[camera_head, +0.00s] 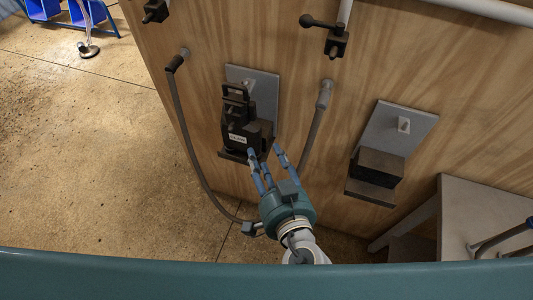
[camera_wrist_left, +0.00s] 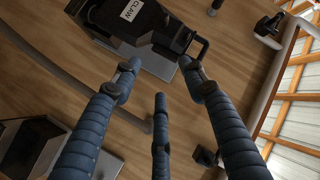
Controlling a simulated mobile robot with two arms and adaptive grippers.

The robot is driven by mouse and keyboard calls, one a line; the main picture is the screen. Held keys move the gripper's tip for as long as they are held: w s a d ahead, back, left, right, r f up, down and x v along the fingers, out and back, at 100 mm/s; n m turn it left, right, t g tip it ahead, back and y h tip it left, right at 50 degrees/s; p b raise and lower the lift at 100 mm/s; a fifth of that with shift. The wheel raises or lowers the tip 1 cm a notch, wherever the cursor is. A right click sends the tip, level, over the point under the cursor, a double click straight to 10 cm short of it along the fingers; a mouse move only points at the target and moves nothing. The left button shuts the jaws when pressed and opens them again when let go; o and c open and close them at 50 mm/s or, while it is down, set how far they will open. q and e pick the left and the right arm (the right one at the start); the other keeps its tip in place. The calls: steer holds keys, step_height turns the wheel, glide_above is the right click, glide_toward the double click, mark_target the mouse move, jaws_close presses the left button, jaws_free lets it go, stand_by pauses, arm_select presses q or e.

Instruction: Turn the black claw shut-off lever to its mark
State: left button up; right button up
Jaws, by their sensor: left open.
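A black valve with a ball-ended lever (camera_head: 318,22) sits on a grey pipe at the top middle of the wooden panel in the head view. The lever points left; I cannot make out a mark. A second black valve (camera_head: 155,11) shows at top left. The black claw (camera_head: 237,122) hangs on a grey plate below; its "CLAW" label shows in the wrist view (camera_wrist_left: 131,10). My left gripper (camera_head: 266,156) is open and empty, fingers spread just below and in front of the claw. It also shows in the wrist view (camera_wrist_left: 159,80). My right gripper is out of view.
A grey hose (camera_head: 187,130) hangs left of the claw, and another (camera_head: 317,122) to its right. A black block on a shelf (camera_head: 375,170) stands at right. A pale table (camera_head: 475,205) is at lower right. Open floor lies at left.

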arm_select(q)
steer(key=shift+s+d+n+p, duration=0.1)
steer(key=shift+s+n+p, duration=0.15)
steer(key=shift+n, duration=0.3)
steer(key=shift+s+n+p, duration=0.1)
steer(key=shift+n+p, duration=0.2)
steer(key=shift+n, duration=0.25)
steer(key=s+a+f+m+g+h+b, duration=0.1)
steer(key=s+f+m+g+h+b, duration=0.2)
steer(key=f, duration=1.6)
steer(key=s+a+f+m+g+b, duration=0.25)
steer(key=s+f+g, duration=0.2)
steer(key=f, duration=1.45)
steer(key=s+a+f+g+b, duration=0.1)
steer(key=s+a+f, duration=0.2)
steer(key=s+f, duration=0.25)
steer(key=s+a+f+g+h+b, duration=0.1)
steer(key=s+a+f+g, duration=0.2)
steer(key=f, duration=0.4)
steer(key=s+a+f+b, duration=0.2)
steer(key=s+a+f, duration=0.1)
steer(key=s+f, duration=0.3)
steer(key=s+a+f+n+g+b, duration=0.1)
steer(key=s+a+f+n, duration=0.3)
steer(key=s+a+f, duration=0.5)
steer(key=s+a+b, duration=0.1)
steer(key=s, duration=0.2)
steer(key=shift+a+f+g, duration=0.25)
steer(key=shift+f+g, duration=0.05)
steer(key=shift+g, duration=0.05)
